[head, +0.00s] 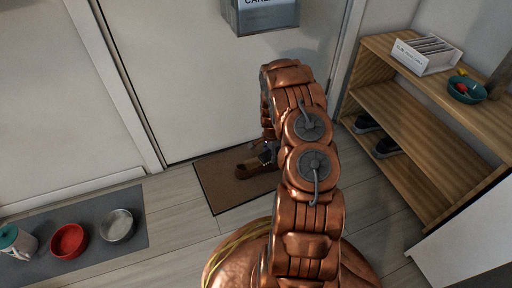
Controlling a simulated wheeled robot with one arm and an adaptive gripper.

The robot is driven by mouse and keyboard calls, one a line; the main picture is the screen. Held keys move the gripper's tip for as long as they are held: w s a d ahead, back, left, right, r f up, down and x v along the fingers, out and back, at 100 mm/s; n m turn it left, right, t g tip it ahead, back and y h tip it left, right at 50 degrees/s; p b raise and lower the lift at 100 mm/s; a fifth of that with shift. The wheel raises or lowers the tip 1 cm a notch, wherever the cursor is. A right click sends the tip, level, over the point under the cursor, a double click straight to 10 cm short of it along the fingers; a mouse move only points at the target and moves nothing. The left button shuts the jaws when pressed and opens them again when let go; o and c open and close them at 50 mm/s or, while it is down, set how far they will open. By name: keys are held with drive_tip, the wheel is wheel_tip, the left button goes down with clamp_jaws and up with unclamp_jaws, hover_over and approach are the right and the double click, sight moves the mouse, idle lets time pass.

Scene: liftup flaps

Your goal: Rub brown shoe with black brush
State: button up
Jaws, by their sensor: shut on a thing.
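My copper-coloured arm reaches down over the mat and hides part of the scene. My gripper (267,151) is low, just above and beside the shoe's right end, partly hidden by my arm. It is shut on a small dark thing that looks like the black brush (264,157). I cannot tell whether the brush touches the shoe.
A wooden shelf (396,103) stands at the right, with dark shoes (386,146) below and a card box (426,54) and teal bowl (466,90) on top. A grey mat (80,264) at the lower left holds a red bowl (68,241) and a metal bowl (117,225).

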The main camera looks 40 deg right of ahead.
drive_tip(key=shift+s+d, duration=0.25)
drive_tip(key=shift+d, duration=0.5)
drive_tip(key=shift+w+a+p, duration=0.25)
drive_tip(key=shift+a+p, duration=0.05)
drive_tip(key=shift+a, duration=0.55)
drive_tip(key=shift+w+a+p, duration=0.3)
drive_tip(key=shift+w+a, duration=0.1)
drive_tip(key=shift+a, duration=0.8)
drive_tip(key=shift+w+a+p, duration=0.25)
drive_tip(key=shift+w+a, duration=0.1)
drive_tip(key=shift+a, duration=0.85)
drive_tip(key=shift+w+a+p, duration=0.3)
drive_tip(key=shift+w+a, duration=0.1)
drive_tip(key=shift+a, duration=0.8)
drive_tip(key=shift+w+a+r, duration=0.1)
drive_tip(key=shift+r, duration=0.25)
wheel_tip(320, 180, up, 8)
drive_tip(key=p, duration=0.2)
drive_tip(key=shift+p, duration=0.4)
